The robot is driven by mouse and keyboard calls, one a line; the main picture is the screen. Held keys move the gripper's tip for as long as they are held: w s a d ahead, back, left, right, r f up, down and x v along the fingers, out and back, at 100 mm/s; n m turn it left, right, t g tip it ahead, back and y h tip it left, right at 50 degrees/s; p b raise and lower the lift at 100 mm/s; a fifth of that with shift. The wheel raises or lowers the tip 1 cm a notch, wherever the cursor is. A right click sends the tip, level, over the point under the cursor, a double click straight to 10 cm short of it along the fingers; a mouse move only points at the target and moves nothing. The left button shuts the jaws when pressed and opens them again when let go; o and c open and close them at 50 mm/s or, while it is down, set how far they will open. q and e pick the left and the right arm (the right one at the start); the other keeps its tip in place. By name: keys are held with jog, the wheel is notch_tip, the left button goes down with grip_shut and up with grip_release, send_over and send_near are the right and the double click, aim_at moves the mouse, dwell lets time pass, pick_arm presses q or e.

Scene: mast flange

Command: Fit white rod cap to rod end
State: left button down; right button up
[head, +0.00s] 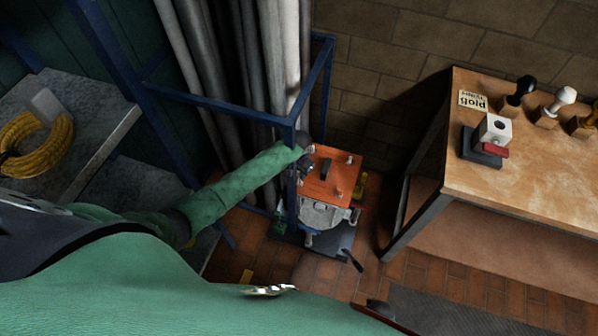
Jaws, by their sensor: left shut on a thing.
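A white knob-shaped cap (565,96) stands on a small wooden block on the workbench at the upper right. A white block with a round hole (496,129) sits nearer the bench's left edge, on a dark base with a red part. My left gripper (306,168) is at the left edge of an orange-topped unit (332,172), far from the white cap. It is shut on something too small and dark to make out. I cannot pick out the rod end with certainty. My right gripper cannot be made out in view.
The wooden workbench (530,190) also holds a black knob (525,86), a brass-coloured knob (591,118) and a label (473,100). A blue frame (215,101) with grey pipes stands behind my left arm. A yellow coil (38,140) lies on a shelf at left.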

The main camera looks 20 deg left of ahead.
pick_arm(q)
jog(key=shift+p, duration=0.65)
pick_arm(e)
jog(key=shift+s+d+r, duration=0.1)
jog(key=shift+r, duration=0.6)
pick_arm(q)
jog(key=shift+f+b, duration=0.95)
jog(key=shift+f, duration=1.2)
pick_arm(e)
jog(key=shift+f, duration=1)
pick_arm(q)
jog(key=c, duration=1.1)
grip_release()
notch_tip(320, 180, up, 7)
jog(key=shift+b, duration=0.8)
jog(key=shift+r, duration=0.4)
pick_arm(e)
jog(key=shift+w+a+r, duration=0.1)
jog(key=shift+a+r, duration=0.05)
jog(key=shift+r, duration=0.5)
jog(key=shift+w+a+r, duration=0.15)
jog(key=shift+a+r, duration=0.05)
jog(key=shift+r, duration=0.45)
jog(key=shift+w+a+r, duration=0.1)
jog(key=shift+a+r, duration=0.05)
jog(key=shift+r, duration=0.5)
